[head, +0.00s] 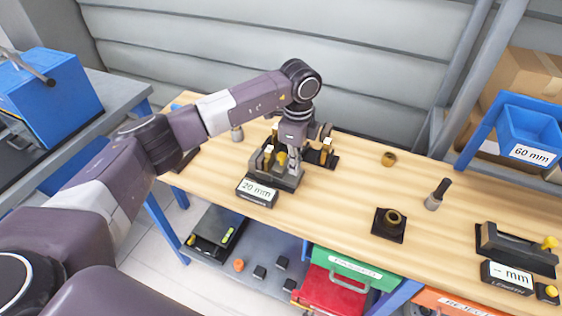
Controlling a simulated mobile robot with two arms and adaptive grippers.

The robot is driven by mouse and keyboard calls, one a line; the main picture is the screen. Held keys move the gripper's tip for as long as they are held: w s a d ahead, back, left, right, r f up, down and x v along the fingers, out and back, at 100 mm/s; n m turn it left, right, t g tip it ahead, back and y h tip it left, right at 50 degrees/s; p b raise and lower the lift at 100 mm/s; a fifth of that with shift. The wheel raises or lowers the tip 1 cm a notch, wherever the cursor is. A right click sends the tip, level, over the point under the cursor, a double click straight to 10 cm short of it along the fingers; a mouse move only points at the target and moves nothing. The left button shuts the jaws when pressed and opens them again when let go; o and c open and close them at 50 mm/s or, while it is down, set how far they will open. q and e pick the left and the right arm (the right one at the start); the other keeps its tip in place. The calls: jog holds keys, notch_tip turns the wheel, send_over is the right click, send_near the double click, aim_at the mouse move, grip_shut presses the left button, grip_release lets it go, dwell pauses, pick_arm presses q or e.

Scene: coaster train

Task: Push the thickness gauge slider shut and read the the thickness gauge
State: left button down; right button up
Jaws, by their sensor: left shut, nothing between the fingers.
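A dark gauge (289,182) stands on the wooden bench, left of the middle, with a white display (257,190) reading "20 mm". The small label under the number is too small to read, so I take this as the thickness gauge. A yellow knob (281,159) and brass parts show on it. My left gripper (293,152) points down at the gauge, shut and empty, and partly covers its back. I cannot tell whether the fingertips touch the slider. My right gripper is out of view.
A length gauge (517,249) with display "- mm" (507,277) stands at the right. A blue bin (530,125) marked "60 mm" is at the back right.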

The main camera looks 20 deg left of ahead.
aim_at(283, 154)
pick_arm(q)
jog(key=shift+w+a, duration=0.1)
jog(key=shift+a, duration=1.85)
jog(key=shift+w+d+r+p, duration=0.1)
jog(key=shift+r+p, duration=0.35)
jog(key=shift+r, duration=0.15)
jog(key=shift+w+d+r+p, duration=0.1)
jog(key=shift+r+p, duration=0.35)
jog(key=shift+r, duration=0.15)
jog(key=shift+s+d+r+p, duration=0.1)
jog(key=shift+s+r+p, duration=0.05)
jog(key=shift+r+p, duration=0.3)
jog(key=shift+s+d+r+p, duration=0.1)
jog(key=shift+r+p, duration=0.1)
jog(key=shift+r, duration=0.35)
jog(key=shift+d+r+p, duration=0.4)
jog(key=shift+r+p, duration=0.15)
jog(key=shift+r, duration=0.3)
